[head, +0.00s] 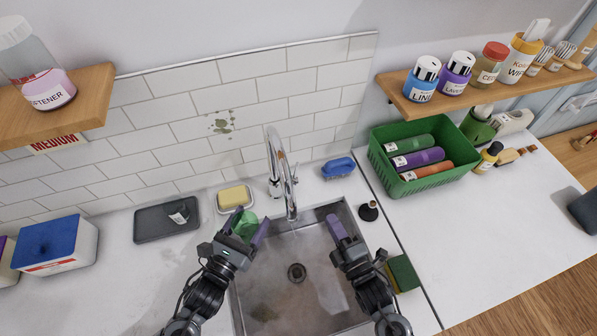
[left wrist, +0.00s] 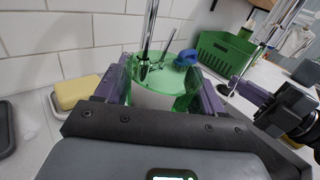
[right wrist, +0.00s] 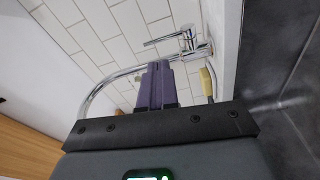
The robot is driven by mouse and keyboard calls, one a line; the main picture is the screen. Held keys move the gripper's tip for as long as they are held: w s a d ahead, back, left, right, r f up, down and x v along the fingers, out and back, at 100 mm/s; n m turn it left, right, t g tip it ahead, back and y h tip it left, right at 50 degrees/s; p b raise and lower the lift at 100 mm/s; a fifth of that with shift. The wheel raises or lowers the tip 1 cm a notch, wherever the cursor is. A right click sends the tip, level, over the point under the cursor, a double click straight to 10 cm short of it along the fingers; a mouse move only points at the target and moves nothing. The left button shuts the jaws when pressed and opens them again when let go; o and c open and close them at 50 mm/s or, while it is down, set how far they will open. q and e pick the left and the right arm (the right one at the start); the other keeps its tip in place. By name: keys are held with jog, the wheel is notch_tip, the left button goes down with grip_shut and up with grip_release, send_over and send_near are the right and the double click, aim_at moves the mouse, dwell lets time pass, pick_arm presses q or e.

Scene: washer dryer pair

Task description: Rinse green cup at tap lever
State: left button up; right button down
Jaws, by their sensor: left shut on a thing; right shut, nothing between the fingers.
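The translucent green cup (head: 246,224) is held between the purple fingers of my left gripper (head: 249,222), near the sink's back left corner. Its round rim shows in the left wrist view (left wrist: 163,72). The chrome tap (head: 281,165) stands behind the sink, its spout end to the right of the cup in the head view. Its thin lever (right wrist: 164,39) sticks out sideways in the right wrist view. My right gripper (head: 336,224) is shut and empty over the right side of the sink. The fingers hide parts of the cup.
The steel sink (head: 300,255) has a drain in its floor. Yellow soap (head: 235,196) sits on a dish left of the tap. A blue brush (head: 338,167), black stopper (head: 368,210) and green sponge (head: 403,273) lie around the sink. A green basket (head: 385,175) stands right.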

pick_arm(q)
jog(key=shift+s, duration=0.1)
pick_arm(e)
jog(key=n+y, duration=0.1)
jog(key=n, duration=0.1)
pick_arm(q)
jog(key=shift+r, duration=0.1)
jog(key=shift+r+p, duration=0.4)
jog(key=shift+p, duration=0.05)
pick_arm(e)
send_near(295, 173)
jog(key=w+a+r, duration=0.2)
jog(key=w+r, duration=0.1)
jog(key=w, duration=0.2)
jog(key=shift+w+a+r+n+t+y, duration=0.2)
jog(key=shift+w+a+n+t+y, duration=0.1)
jog(key=shift+w+y, duration=0.1)
jog(key=shift+d, duration=0.15)
